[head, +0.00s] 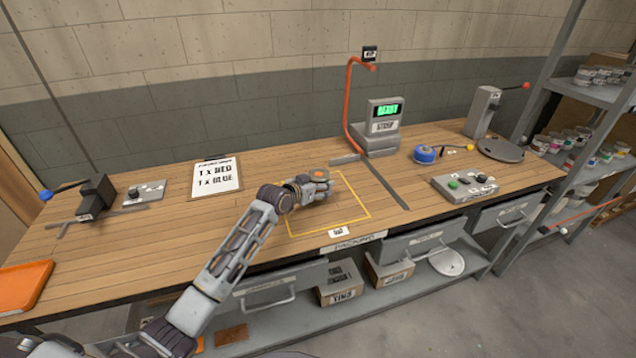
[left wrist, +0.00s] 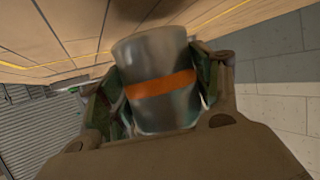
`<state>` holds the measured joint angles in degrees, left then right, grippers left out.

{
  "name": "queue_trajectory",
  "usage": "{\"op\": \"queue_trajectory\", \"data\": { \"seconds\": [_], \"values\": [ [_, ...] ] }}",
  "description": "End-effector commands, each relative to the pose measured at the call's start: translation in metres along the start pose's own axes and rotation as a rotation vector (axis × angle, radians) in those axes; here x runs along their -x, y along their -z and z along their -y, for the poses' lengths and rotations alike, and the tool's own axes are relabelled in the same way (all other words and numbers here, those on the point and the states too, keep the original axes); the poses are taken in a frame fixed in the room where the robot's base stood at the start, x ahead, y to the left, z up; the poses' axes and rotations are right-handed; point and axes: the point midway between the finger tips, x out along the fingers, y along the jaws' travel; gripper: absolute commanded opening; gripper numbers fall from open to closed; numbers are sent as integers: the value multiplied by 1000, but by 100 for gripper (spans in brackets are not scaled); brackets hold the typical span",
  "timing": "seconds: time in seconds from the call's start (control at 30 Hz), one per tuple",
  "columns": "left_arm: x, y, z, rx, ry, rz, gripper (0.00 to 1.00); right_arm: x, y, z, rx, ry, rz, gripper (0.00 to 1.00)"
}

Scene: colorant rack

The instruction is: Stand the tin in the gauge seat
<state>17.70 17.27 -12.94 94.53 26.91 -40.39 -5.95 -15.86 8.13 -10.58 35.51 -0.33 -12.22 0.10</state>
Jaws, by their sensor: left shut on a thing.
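My left gripper (head: 322,188) is over the yellow-outlined area in the middle of the bench in the head view. It is shut on the tin, a grey metal cylinder with an orange band, which fills the middle of the left wrist view (left wrist: 160,108) between the two fingers. In the head view the tin is mostly hidden by the gripper. I cannot tell for certain which fixture is the gauge seat. A grey unit with a green lit display (head: 385,112) stands at the back of the bench. My right gripper is not in view.
A red bent tube (head: 350,110) rises beside the display unit. A blue round object (head: 424,154), a button box (head: 464,187) and a post with a red handle (head: 482,110) stand to the right. A clipboard (head: 215,178), a black clamp (head: 96,197) and an orange tray (head: 22,285) are left.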

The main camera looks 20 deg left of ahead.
Motion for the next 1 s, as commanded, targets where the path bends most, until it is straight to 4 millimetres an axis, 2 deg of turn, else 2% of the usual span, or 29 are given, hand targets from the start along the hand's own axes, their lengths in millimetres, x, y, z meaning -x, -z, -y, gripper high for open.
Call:
{"op": "queue_trajectory", "data": {
  "seconds": [0.27, 0.77, 0.8, 0.93, 1.0],
  "values": [
    [-9, -20, 0, 0, 0, 0, 11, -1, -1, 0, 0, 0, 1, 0],
    [-10, -24, 0, 0, 0, -1, 11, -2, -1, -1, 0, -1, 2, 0],
    [-10, -25, 0, 0, 0, 0, 66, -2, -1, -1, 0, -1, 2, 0],
    [-10, -25, 0, 1, 0, 1, 83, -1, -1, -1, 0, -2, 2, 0],
    [-10, -25, 0, 1, 0, 1, 85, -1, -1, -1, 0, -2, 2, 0]
  ]
}}
